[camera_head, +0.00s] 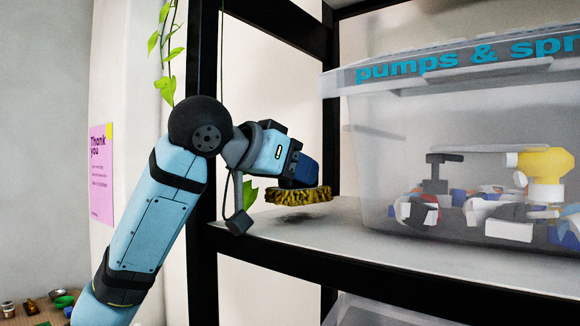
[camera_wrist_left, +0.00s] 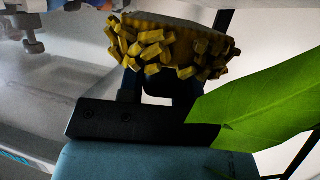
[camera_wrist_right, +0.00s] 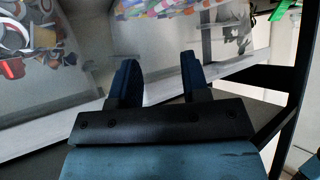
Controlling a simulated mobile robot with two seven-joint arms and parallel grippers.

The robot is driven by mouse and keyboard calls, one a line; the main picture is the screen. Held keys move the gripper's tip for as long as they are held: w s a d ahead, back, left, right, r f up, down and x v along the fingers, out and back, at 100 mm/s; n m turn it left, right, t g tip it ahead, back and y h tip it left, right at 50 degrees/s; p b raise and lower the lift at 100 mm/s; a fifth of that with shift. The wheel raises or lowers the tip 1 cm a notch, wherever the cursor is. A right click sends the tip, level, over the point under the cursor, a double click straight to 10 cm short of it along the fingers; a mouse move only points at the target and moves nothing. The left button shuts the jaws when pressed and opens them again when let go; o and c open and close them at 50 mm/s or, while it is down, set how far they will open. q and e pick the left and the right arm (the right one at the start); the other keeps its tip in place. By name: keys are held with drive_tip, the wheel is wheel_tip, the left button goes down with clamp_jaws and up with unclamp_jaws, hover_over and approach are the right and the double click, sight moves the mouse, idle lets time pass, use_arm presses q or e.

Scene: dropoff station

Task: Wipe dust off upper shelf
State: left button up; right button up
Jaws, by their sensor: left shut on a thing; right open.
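The upper shelf (camera_head: 300,229) is a pale board in a black frame. My left gripper (camera_head: 304,172) is shut on a yellow-and-black bristly duster (camera_head: 298,196) just above the shelf's left part. The duster's clumped yellow bristles also show in the left wrist view (camera_wrist_left: 165,50). A dark smudge (camera_head: 297,218) lies on the board under the duster; I cannot tell whether it is dust or shadow. My right gripper (camera_wrist_right: 157,80) shows only in the right wrist view, open, with nothing between its fingers.
A clear bin (camera_head: 400,150) labelled "pumps & spr..." fills the shelf's right part, close to the duster. A black upright (camera_head: 203,240) stands at the shelf's left end. A green vine (camera_head: 167,50) hangs beside it, and a leaf (camera_wrist_left: 255,110) is near my left gripper.

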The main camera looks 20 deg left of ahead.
use_arm(q)
drive_tip(key=shift+f, duration=0.25)
drive_tip(key=shift+s, duration=0.25)
drive_tip(key=shift+s+a+r, duration=0.1)
drive_tip(key=shift+s+a, duration=0.2)
drive_tip(key=shift+s, duration=0.1)
drive_tip(key=shift+w+d+r, duration=0.15)
drive_tip(key=shift+w+d, duration=0.1)
drive_tip(key=shift+w, duration=0.25)
drive_tip(key=shift+w+d+r, duration=0.1)
drive_tip(key=shift+w+d, duration=0.1)
drive_tip(key=shift+w, duration=0.3)
drive_tip(key=shift+w, duration=0.1)
drive_tip(key=shift+f, duration=0.15)
